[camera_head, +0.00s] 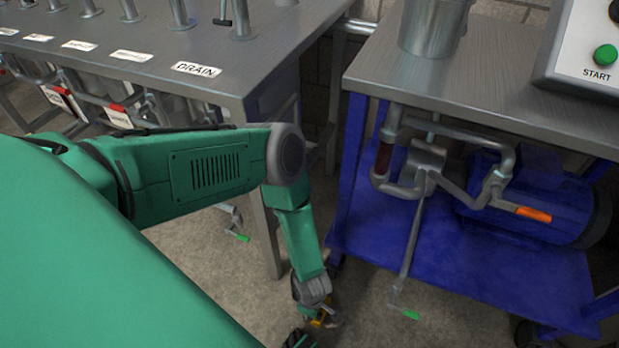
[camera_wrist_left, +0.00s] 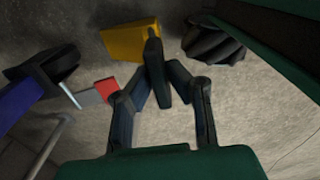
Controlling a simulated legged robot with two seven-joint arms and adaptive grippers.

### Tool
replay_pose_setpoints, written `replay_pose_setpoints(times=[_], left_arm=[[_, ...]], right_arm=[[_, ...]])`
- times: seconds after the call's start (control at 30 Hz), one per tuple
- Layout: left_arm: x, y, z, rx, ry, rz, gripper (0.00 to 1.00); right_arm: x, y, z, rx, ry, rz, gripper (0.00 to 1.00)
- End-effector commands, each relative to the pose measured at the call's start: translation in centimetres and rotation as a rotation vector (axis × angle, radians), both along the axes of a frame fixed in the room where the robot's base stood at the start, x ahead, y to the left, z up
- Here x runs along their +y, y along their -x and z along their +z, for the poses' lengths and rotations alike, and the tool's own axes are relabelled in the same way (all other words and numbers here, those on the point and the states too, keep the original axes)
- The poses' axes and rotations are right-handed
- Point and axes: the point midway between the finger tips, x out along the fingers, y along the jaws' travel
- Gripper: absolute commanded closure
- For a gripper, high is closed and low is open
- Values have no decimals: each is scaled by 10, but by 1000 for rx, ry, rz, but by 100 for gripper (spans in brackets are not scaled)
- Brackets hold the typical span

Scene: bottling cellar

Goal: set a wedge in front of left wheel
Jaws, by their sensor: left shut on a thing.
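My left gripper (camera_head: 326,312) is low near the floor, by the front left of the blue cart. In the left wrist view its fingers (camera_wrist_left: 154,45) are shut on a yellow wedge (camera_wrist_left: 125,40). Only a small part of the wedge (camera_head: 317,321) shows in the head view. A dark wheel (camera_wrist_left: 50,70) under a blue leg is at the left of the wrist view, apart from the wedge. In the head view the cart's left wheel (camera_head: 335,261) is mostly hidden. My right gripper is not in view.
The blue cart (camera_head: 365,225) carries pipes and a motor under a steel top. A thin rod with a green tip (camera_head: 405,313) hangs at its front. A steel table (camera_head: 262,85) stands left. A black ribbed thing (camera_wrist_left: 212,42) is close right of the wedge.

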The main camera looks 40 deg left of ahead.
Motion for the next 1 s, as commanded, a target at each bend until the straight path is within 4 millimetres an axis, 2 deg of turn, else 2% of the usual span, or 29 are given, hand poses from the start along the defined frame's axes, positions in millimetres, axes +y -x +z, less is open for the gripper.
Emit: replay_pose_setpoints(times=[0.03, 0.3, 0.57, 1.0], left_arm=[[0, -5, -7, -3, -1, -2, 100], [5, -22, -23, -2, 0, -1, 100], [10, -49, -22, -6, 1, -2, 100], [16, -69, -27, 0, -1, -2, 100]], right_arm=[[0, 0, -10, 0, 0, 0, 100], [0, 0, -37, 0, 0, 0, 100], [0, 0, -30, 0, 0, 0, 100], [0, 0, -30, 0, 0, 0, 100]])
